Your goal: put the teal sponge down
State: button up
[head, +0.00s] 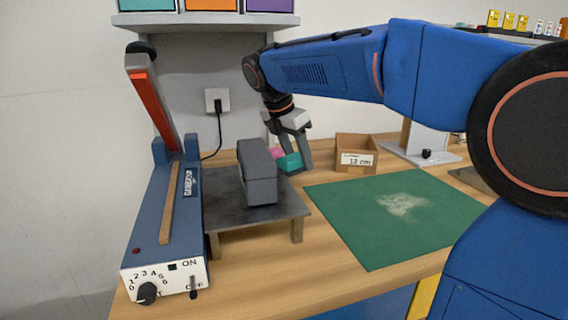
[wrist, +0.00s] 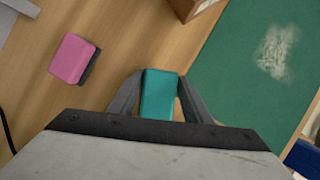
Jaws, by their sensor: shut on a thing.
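My gripper (wrist: 159,98) is shut on the teal sponge (wrist: 158,92), which sits between its two fingers in the wrist view. In the head view the teal sponge (head: 290,162) shows at the fingertips of my gripper (head: 296,158), just right of a grey block. I cannot tell its exact height above the wooden table (head: 258,296). A pink sponge (wrist: 73,58) with a dark side lies on the table, left of my gripper in the wrist view.
A grey block (head: 258,178) stands on a low dark stand (head: 224,208). A blue sealer (head: 168,220) with a raised red-edged arm stands left. A green mat (head: 350,215) with a pale dusty patch lies right. A cardboard box (head: 356,160) labelled 12 cm stands behind it.

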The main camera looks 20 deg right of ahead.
jog(key=w, duration=0.1)
jog(key=w+a, duration=0.1)
jog(key=w, duration=0.1)
jog(key=w+a, duration=0.1)
jog(key=w, duration=0.1)
jog(key=shift+w+a, duration=0.1)
jog(key=shift+f, duration=1.8)
jog(key=shift+f, duration=0.2)
jog(key=o, duration=1)
jog(key=shift+f, duration=0.1)
jog(key=shift+f, duration=0.1)
jog(key=shift+r, duration=0.5)
jog(key=v, duration=1.2)
